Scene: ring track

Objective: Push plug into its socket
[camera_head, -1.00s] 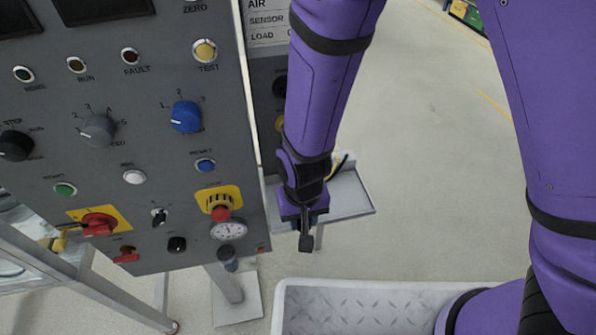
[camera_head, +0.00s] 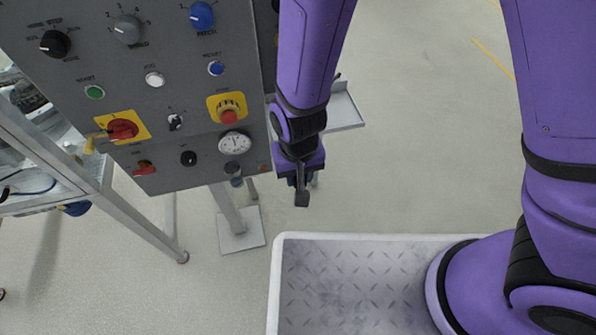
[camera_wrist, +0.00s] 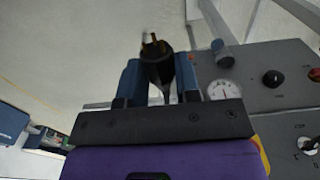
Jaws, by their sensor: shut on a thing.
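My gripper (camera_head: 302,190) hangs beside the lower right corner of the grey control panel, in free air in front of it. In the wrist view its two blue fingers (camera_wrist: 158,80) are shut on a black plug (camera_wrist: 157,68). The plug's brass-coloured pins point away from the gripper, toward the top of the picture. In the head view the plug is a small dark block (camera_head: 302,199) below the fingers. I cannot make out a socket in either view.
The control panel (camera_head: 180,100) carries knobs, buttons and a round gauge (camera_head: 235,143), also seen in the wrist view (camera_wrist: 218,84). A dark cylinder (camera_head: 234,172) hangs below the gauge. A grey shelf (camera_head: 343,110) stands behind my arm.

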